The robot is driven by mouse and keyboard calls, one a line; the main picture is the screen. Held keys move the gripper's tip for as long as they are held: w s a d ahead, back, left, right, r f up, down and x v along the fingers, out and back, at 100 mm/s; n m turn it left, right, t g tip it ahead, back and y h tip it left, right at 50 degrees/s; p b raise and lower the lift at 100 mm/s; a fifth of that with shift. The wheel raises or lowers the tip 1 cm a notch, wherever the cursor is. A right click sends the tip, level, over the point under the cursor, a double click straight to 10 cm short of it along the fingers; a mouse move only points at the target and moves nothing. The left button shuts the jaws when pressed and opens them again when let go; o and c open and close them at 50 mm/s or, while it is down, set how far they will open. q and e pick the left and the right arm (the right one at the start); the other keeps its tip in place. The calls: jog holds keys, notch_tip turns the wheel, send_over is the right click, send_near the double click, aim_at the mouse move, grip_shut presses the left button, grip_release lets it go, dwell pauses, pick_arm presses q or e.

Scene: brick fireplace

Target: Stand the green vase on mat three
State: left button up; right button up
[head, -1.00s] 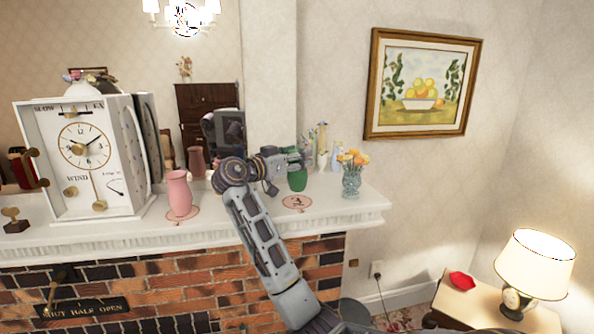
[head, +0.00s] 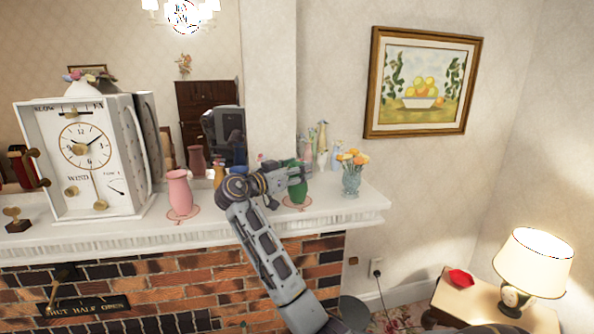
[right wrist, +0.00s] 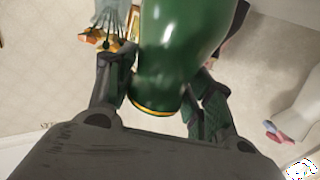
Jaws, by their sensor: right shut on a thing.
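The green vase (head: 299,191) is upright over the pinkish round mat (head: 308,205) near the right end of the white mantel. In the head view its lower end overlaps the mat; I cannot tell whether it touches. The mat's number is covered now; a 3 shows on it in the earlier view. My right gripper (head: 294,170) is shut on the vase near its upper part, reaching in from the left. In the right wrist view the glossy green vase (right wrist: 175,60) with a gold rim sits between both fingers (right wrist: 160,85). My left gripper is not in view.
A pink vase (head: 180,191) stands on another round mat (head: 183,216) to the left, near a big white clock (head: 88,150). A glass vase of flowers (head: 351,180) stands close on the right. Slim figurines or bottles (head: 322,150) stand behind. The mantel's front edge is near.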

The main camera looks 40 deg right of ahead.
jog(key=o, duration=1.1)
jog(key=shift+o, duration=0.2)
jog(key=shift+r, duration=0.1)
jog(key=s+a+b, duration=0.1)
jog(key=a+b, duration=0.2)
jog(key=a, duration=0.9)
jog(key=shift+b, duration=0.3)
jog(key=shift+s, duration=0.1)
